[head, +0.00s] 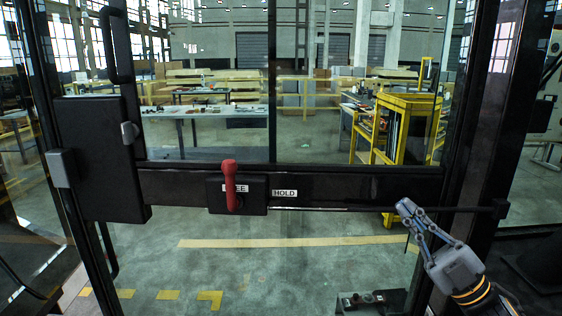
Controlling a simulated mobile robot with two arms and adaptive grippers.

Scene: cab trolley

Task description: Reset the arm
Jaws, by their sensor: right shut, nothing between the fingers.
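My right gripper (404,207) reaches in from the lower right in the head view. Its fingers are shut with nothing between them. It is in front of the door, close to the thin dark rod at the right end of the crossbar; I cannot tell whether it touches the rod. A red handle (230,184) stands upright on a black box (255,208) on the crossbar, well to the left of my right gripper. A label reading HOLD (284,193) is right of the handle, and another label is partly hidden behind it. My left gripper is not in view.
A dark-framed glass door with a black crossbar (350,188) spans the view. A black panel (98,158) with a grey knob (129,132) is at the left. Beyond the glass are a yellow trolley (408,101), a long table (205,111) and open floor with yellow lines.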

